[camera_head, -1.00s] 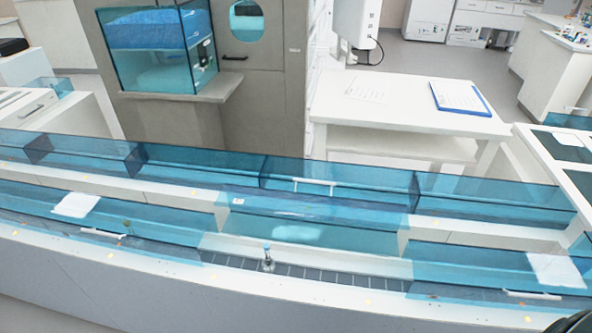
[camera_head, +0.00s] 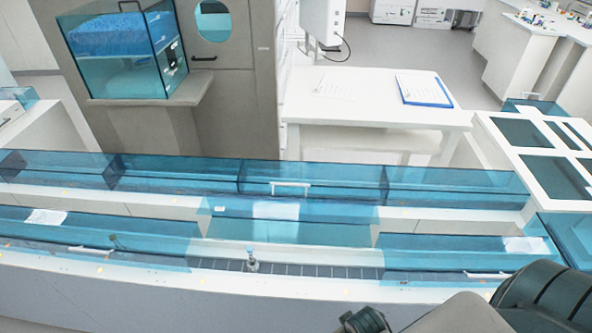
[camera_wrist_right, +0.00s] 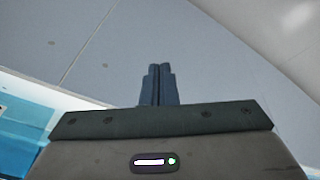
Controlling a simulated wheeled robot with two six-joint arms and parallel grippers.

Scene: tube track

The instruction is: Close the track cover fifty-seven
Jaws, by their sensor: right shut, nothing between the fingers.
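The track runs across the head view under blue see-through covers. In the middle of the near row one cover (camera_head: 240,229) is raised, its panel tilted up at the back with a white label on it. Below it the dark track bed (camera_head: 310,270) is bare, and a small capped tube (camera_head: 252,258) stands upright there. I cannot read any number on the covers. My right gripper's fingers (camera_wrist_right: 158,85) are shut and empty in the right wrist view, against a plain pale surface. In the head view my dark right arm enters at the lower right. My left gripper is out of view.
Lowered covers lie on either side, left (camera_head: 70,235) and right (camera_head: 440,256), each with a white handle. A far row of covers (camera_head: 310,178) runs behind. A white table (camera_head: 375,113) and a grey cabinet (camera_head: 235,105) stand beyond.

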